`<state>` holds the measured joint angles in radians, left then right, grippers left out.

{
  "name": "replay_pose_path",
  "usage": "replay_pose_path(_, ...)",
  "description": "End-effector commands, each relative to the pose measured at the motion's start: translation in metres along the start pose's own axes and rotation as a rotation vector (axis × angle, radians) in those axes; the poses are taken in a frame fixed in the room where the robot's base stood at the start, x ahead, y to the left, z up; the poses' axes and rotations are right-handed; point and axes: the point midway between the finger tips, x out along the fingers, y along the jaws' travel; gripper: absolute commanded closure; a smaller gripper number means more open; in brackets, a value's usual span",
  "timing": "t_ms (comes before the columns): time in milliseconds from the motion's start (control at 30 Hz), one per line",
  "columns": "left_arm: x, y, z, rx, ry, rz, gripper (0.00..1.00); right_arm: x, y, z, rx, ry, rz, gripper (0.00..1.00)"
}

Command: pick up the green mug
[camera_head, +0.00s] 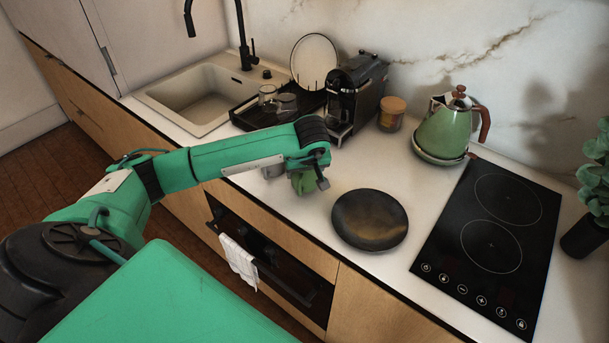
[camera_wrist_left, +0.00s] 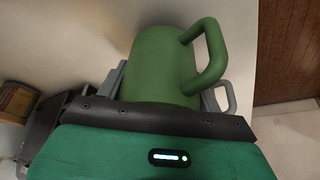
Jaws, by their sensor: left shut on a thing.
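The green mug (camera_head: 303,183) is at the end of my left arm in the head view, over or on the counter left of the dark plate. In the left wrist view the green mug (camera_wrist_left: 160,65) fills the middle, its handle pointing right. My left gripper (camera_head: 316,178) is shut on the mug, with grey finger parts on both sides of it in the left wrist view (camera_wrist_left: 165,88). I cannot tell whether the mug touches the counter. My right gripper is in neither view.
A dark round plate (camera_head: 370,219) lies on the white counter, left of the black cooktop (camera_head: 490,245). Behind stand a coffee machine (camera_head: 355,95), a jar (camera_head: 391,114), a green kettle (camera_head: 445,130) and a dish rack (camera_head: 250,113) beside the sink (camera_head: 195,98). A towel (camera_head: 238,262) hangs on the oven.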

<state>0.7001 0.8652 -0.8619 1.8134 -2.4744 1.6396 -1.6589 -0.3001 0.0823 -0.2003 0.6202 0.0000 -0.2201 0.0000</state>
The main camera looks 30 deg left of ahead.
Motion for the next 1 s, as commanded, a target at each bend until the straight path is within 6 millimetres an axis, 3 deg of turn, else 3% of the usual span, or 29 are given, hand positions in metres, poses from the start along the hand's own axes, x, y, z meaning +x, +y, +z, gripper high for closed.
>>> replay_pose_path(600, -0.135, 0.0, -0.056, -0.002, 0.004, 0.004, 0.65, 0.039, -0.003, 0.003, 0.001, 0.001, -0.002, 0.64)
replay_pose_path(867, -0.163, 0.0, -0.068, 0.002, 0.003, 0.002, 0.65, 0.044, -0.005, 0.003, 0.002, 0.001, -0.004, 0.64)
replay_pose_path(1000, -0.161, 0.007, -0.051, 0.074, 0.006, 0.022, 0.65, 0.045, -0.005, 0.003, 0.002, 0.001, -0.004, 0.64)
